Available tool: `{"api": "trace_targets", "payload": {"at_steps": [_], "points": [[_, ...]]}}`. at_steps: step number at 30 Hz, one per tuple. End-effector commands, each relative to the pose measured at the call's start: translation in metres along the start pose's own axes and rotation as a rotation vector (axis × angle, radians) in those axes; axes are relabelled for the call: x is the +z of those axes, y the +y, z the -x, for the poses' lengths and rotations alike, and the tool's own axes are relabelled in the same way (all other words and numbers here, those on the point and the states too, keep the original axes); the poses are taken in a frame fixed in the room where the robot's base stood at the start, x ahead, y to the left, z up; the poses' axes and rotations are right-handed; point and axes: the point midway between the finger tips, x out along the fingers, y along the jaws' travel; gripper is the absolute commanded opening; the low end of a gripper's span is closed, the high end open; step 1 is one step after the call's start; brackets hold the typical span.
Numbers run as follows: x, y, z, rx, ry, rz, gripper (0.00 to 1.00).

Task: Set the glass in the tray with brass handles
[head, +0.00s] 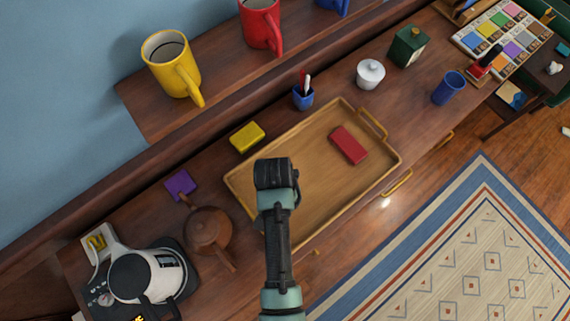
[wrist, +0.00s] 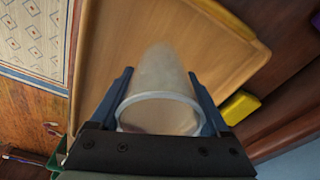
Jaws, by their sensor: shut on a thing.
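The clear glass (wrist: 165,85) is between the two fingers of my gripper (wrist: 160,78) in the wrist view, its round rim toward the camera. My gripper is shut on it. The wooden tray (head: 310,178) lies on the long wood top in the head view, with a brass handle (head: 372,125) at its right end. The tray floor (wrist: 120,40) shows beyond the glass in the wrist view. In the head view my arm covers the tray's left part and hides the glass and fingers. I cannot tell the gap between glass and tray.
A red box (head: 349,145) lies in the tray's right half; the tray's middle is bare. Mugs stand on the shelf above.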

Motion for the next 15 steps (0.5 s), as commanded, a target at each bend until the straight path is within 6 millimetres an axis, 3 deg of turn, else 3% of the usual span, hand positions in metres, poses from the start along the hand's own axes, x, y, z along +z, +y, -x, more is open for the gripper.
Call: {"api": "trace_targets", "payload": {"at_steps": [9,15], "points": [[0.005,0.0,-0.038,0.001,-0.001,-0.001,0.12],[0.005,0.0,-0.042,-0.001,0.002,-0.001,0.12]]}}
